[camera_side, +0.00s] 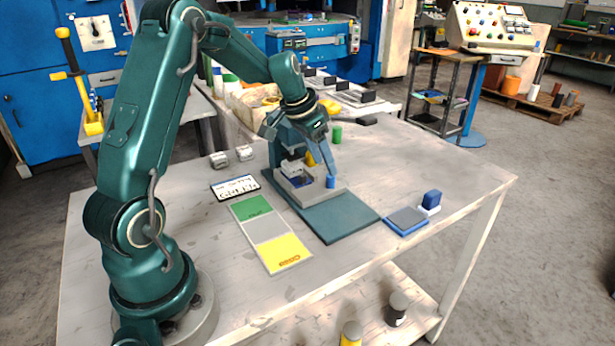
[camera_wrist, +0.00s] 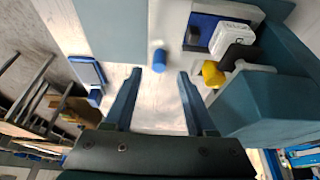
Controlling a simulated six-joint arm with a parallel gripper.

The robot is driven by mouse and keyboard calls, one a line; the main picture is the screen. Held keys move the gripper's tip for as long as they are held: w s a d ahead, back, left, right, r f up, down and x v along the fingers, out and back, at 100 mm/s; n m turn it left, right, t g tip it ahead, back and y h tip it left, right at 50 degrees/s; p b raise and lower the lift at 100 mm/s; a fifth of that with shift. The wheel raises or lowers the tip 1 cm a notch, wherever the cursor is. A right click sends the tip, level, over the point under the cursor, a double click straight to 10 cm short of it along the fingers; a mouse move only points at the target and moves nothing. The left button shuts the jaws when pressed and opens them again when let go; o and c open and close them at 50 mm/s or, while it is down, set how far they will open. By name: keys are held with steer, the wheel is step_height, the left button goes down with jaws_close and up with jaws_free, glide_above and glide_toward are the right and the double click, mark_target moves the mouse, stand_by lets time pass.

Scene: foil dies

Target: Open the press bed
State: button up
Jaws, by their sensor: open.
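The small press (camera_side: 290,155) stands on a teal base plate (camera_side: 340,217) on the table. Its pale grey bed (camera_side: 298,190) has a dark blue recess under the white block (camera_wrist: 232,38) of the press head. A blue cylindrical knob (camera_side: 331,182) stands at the bed's edge; it also shows in the wrist view (camera_wrist: 158,60). My gripper (camera_wrist: 168,72) is open and empty above the table beside the press. In the wrist view the knob is just beyond the fingertips, nearer the left finger. I see no clear contact with it.
The press column (camera_wrist: 270,100) stands close right of my fingers in the wrist view. A sign (camera_side: 235,187) reading GREEN and a green, grey and yellow strip (camera_side: 265,232) lie left of the press.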

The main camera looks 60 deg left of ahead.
mark_target(328, 176)
steer(key=shift+x, duration=2.1)
steer(key=shift+c, duration=0.3)
jaws_close()
steer(key=shift+d, duration=0.1)
